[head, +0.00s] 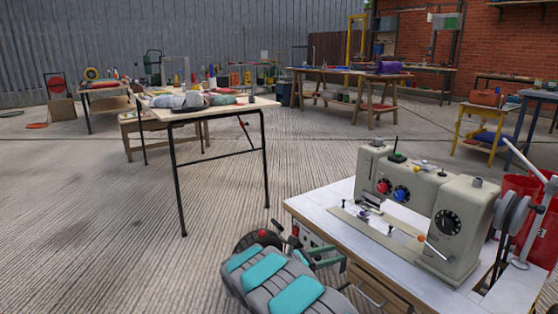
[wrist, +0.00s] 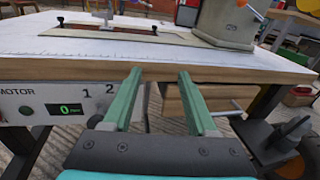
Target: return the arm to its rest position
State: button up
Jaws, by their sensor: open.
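My gripper (wrist: 160,73) is open and empty in the wrist view, its two green fingers apart and pointing at the wooden front edge of the sewing machine table (wrist: 230,72). Whether the fingertips touch the edge I cannot tell. In the head view my grey arm with teal bands is low at the bottom centre, and the gripper (head: 328,256) is beside the table's left front side. The arm is bent and held out in front of me.
A beige sewing machine (head: 462,212) stands on the table (head: 335,200). A control box marked MOTOR (wrist: 45,110) hangs under the table edge. A red bin (head: 545,235) is at the right. A folding table (head: 215,107) with items stands behind; the floor at left is clear.

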jog(key=s+d+r+m+g+y+p, duration=0.1)
jog(key=s+d+r+m+g, duration=0.35)
jog(key=s+d+r, duration=0.35)
jog(key=s+d+r+m+g+y+p, duration=0.1)
jog(key=s+d+r+m+g+y, duration=0.15)
jog(key=s+d+r+m, duration=0.55)
jog(key=s+a+m+g+y+p, duration=0.1)
jog(key=s+m+y, duration=0.1)
jog(key=s, duration=0.7)
jog(key=s+a+m+g+y+p, duration=0.1)
jog(key=s+a+m+g+y, duration=0.1)
jog(key=s, duration=0.7)
jog(key=s+a+m+t+y+p, duration=0.1)
jog(key=s+a+m+y, duration=0.2)
jog(key=s+a, duration=0.4)
jog(key=s+a+m+y+p, duration=0.1)
jog(key=s+a+m+y, duration=0.2)
jog(key=s, duration=0.9)
jog(key=a+y, duration=0.3)
jog(key=a, duration=0.2)
jog(key=shift+t, duration=0.4)
jog(key=shift+s+f+m, duration=0.1)
jog(key=shift+m, duration=0.15)
